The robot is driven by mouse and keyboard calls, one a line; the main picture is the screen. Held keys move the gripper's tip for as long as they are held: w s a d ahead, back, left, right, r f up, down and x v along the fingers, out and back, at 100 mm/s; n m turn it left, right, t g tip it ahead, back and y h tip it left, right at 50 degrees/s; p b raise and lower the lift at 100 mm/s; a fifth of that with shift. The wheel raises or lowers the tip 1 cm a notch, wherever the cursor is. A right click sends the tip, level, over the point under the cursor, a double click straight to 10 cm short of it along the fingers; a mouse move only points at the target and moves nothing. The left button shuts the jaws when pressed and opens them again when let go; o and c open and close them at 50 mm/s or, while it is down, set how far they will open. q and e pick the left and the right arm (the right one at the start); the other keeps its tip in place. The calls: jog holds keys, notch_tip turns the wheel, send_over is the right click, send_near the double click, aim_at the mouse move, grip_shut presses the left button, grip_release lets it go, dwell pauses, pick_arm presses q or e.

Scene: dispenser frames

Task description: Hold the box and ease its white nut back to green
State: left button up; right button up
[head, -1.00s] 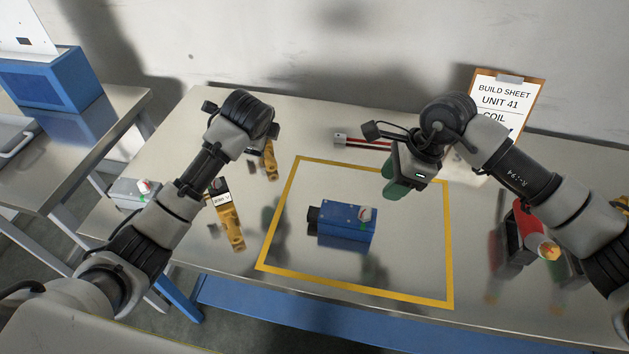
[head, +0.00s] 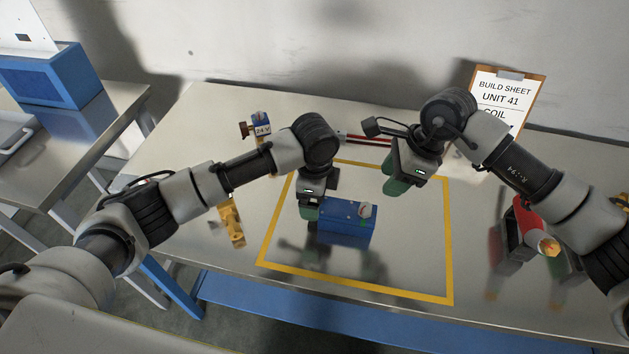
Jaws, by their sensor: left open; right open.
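The blue box (head: 343,230) lies on the table inside a yellow taped rectangle. A white nut (head: 365,210) sits at its right end, with a small red mark and a green patch near it; the exact nut position is too small to read. My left gripper (head: 309,211), with green fingertips, points down at the box's left end and hides the black part there. It is open; I cannot tell whether it touches the box. My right gripper (head: 394,188) is open and empty, above and to the right of the box, apart from it.
A yellow fixture (head: 232,222) stands left of the rectangle, and a blue part labelled 24 V (head: 261,130) is behind it. A red and black item (head: 524,232) lies at the right. A clipboard (head: 505,98) leans at the back. The rectangle's front is clear.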

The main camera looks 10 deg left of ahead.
pick_arm(q)
notch_tip(320, 180, down, 6)
jog(key=shift+r, duration=0.15)
jog(key=shift+c, duration=0.3)
jog(key=c, duration=1.1)
jog(key=shift+o, duration=0.2)
